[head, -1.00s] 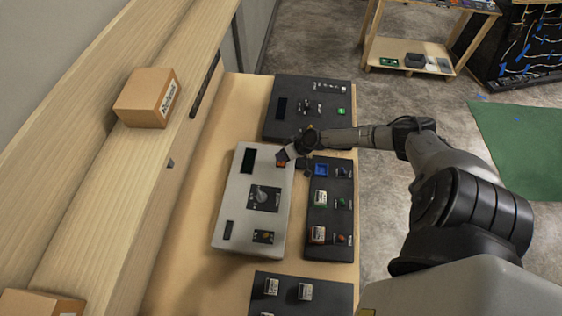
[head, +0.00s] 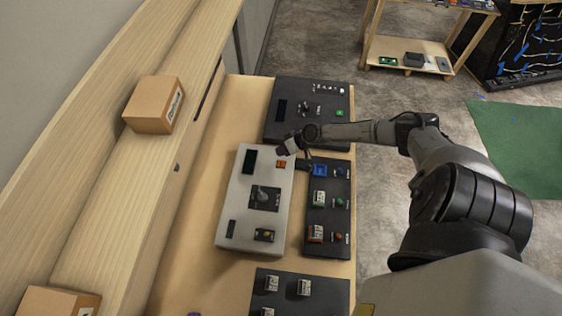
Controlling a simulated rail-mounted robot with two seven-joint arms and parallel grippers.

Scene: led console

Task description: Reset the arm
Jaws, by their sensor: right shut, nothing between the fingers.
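My right arm comes in from the right. Its gripper (head: 283,150) is shut and empty. It is over the upper right corner of the light grey console (head: 233,206), just above a small orange-red button (head: 281,164). Whether it touches the console cannot be told. My left gripper is not in view.
A black panel (head: 280,124) lies behind, another with a blue square (head: 320,170) to the right, and a third (head: 330,284) in front. Cardboard boxes (head: 152,108) (head: 40,301) sit on the wooden ledge at left. Bare tabletop (head: 190,250) shows left of the console.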

